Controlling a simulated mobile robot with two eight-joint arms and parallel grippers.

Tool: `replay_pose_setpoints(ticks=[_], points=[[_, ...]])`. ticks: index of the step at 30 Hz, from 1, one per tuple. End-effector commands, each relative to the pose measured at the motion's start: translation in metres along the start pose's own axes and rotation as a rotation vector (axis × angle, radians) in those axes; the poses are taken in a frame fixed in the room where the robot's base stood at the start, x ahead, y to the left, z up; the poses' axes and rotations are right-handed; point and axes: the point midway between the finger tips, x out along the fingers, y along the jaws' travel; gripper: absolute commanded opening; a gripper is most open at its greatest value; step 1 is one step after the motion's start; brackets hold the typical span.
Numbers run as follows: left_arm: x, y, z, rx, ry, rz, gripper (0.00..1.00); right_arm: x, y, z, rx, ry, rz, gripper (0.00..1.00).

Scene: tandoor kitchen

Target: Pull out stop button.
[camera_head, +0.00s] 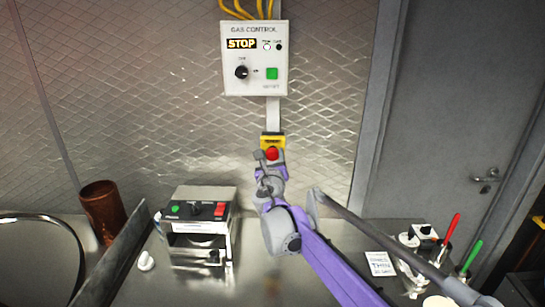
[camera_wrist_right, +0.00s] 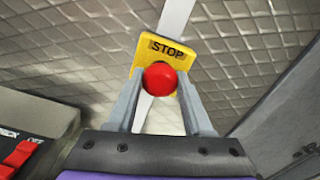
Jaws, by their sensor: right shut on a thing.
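The stop button is a red round knob (camera_head: 272,154) on a yellow plate (camera_head: 272,140) fixed to the metal wall, below the gas control box. In the right wrist view the red knob (camera_wrist_right: 160,79) sits in front of the yellow plate (camera_wrist_right: 163,50) marked STOP. My right gripper (camera_head: 268,160) is at the button, with one finger on each side of the knob. In the right wrist view the right gripper (camera_wrist_right: 160,92) is shut on the red knob. My left gripper is not in view.
The gas control box (camera_head: 254,58) hangs above, with a STOP sign, a dial and a green button. A steel appliance (camera_head: 202,238) stands on the counter at left, beside a brown cylinder (camera_head: 102,210). Tools with red and green handles (camera_head: 451,226) stand at right near a grey door (camera_head: 460,120).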

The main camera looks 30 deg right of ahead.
Motion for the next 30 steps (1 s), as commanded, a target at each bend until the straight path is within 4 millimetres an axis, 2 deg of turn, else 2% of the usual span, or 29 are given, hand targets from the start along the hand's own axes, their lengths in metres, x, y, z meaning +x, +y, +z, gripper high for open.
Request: replay_pose_setpoints(ticks=[8,14,21,22,25,30], points=[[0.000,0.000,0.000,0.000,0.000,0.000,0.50,0.000,0.000,0.000,-0.001,0.000,0.000,0.00],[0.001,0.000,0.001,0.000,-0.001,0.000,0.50,-0.016,0.000,-0.001,-0.001,0.000,0.001,0.00],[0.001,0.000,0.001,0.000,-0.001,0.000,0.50,-0.017,0.000,-0.001,-0.001,0.001,0.001,0.00],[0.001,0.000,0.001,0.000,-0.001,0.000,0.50,-0.017,0.001,-0.001,-0.001,0.001,0.001,0.56],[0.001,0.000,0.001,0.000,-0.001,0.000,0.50,-0.017,0.000,-0.001,-0.001,0.001,0.001,0.73],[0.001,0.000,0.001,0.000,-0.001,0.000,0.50,-0.016,0.000,-0.001,-0.001,0.000,0.000,0.73]])
